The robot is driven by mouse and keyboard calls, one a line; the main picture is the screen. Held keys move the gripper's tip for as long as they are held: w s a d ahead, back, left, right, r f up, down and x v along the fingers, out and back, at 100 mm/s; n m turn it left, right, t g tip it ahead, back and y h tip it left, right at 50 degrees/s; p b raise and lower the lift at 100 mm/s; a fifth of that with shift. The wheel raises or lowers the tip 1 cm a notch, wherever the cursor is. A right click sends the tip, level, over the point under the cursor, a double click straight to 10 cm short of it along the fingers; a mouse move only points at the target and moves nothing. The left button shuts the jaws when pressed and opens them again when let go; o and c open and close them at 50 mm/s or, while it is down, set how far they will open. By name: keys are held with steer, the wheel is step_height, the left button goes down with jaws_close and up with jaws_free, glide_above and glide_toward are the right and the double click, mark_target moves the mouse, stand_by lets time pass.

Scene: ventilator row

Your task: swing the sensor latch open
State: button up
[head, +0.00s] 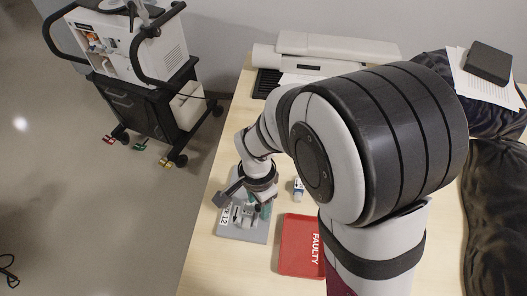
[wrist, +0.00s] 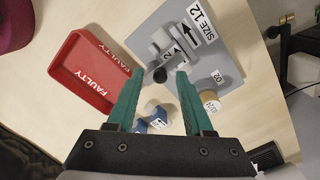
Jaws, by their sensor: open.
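A grey plate (wrist: 228,52) marked "SIZE 12" with a black arrow lies on the table; it also shows in the head view (head: 240,236). On it stands a light grey fixture (wrist: 164,42), which looks like the sensor latch, with a numbered face and a dark round end (wrist: 160,75). My gripper (wrist: 160,75) is open, its teal fingers pointing at the fixture. The dark end shows between the fingertips; I cannot tell whether they touch it. In the head view my gripper (head: 262,209) is over the plate's right part and partly hides it.
A red "FAULTY" tray (wrist: 90,72) lies beside the plate. A small blue and white item (wrist: 154,121) lies on the table, seen between the fingers. A tan cylinder (wrist: 207,97) stands near the "O2" label. A white machine (head: 320,48) stands at the table's back; a cart (head: 135,100) is left.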

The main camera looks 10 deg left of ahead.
jaws_close()
stand_by(0.4)
steer(key=n, duration=0.4)
steer(key=shift+s, duration=0.35)
steer(key=n, duration=0.4)
steer(key=shift+s+d, duration=0.2)
steer(key=shift+s, duration=0.15)
steer(key=n, duration=0.5)
steer(key=shift+s+d, duration=0.2)
steer(key=shift+d, duration=0.1)
steer(key=shift+s+d+n, duration=0.1)
steer(key=shift+d+n, duration=0.1)
steer(key=shift+n, duration=0.85)
steer(key=shift+d+n, duration=0.15)
steer(key=shift+n, duration=0.9)
